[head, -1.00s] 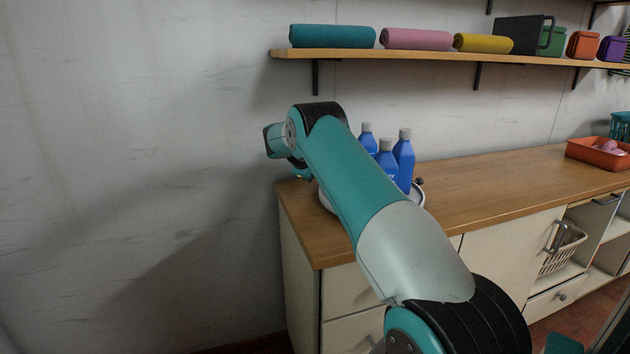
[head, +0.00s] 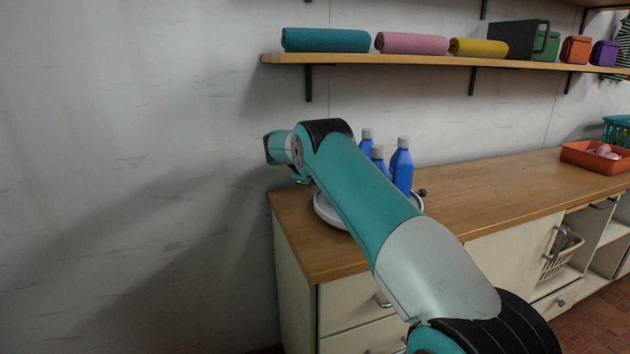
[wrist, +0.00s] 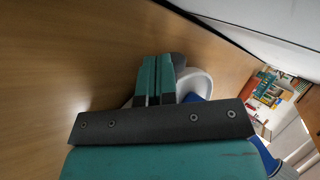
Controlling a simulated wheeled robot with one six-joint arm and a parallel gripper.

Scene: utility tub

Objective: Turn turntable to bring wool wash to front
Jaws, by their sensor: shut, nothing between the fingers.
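The white round turntable (head: 325,212) sits on the left end of the wooden counter, partly hidden behind my arm. Several blue bottles with pale caps stand on it: a right one (head: 402,170), a back one (head: 366,138) and a nearer one (head: 378,154) half covered by my arm. Their labels are hidden or unreadable, so I cannot tell which is the wool wash. A small dark knob (head: 422,192) shows at the right rim. In the wrist view my gripper (wrist: 158,62) is shut and empty, its fingers beside the turntable's pale rim (wrist: 206,80); contact is unclear.
The counter (head: 480,190) is clear between the turntable and an orange tray (head: 580,157). A wall shelf (head: 400,60) above holds rolled towels, a dark box and small coloured bags. The wall is close to the left of my arm.

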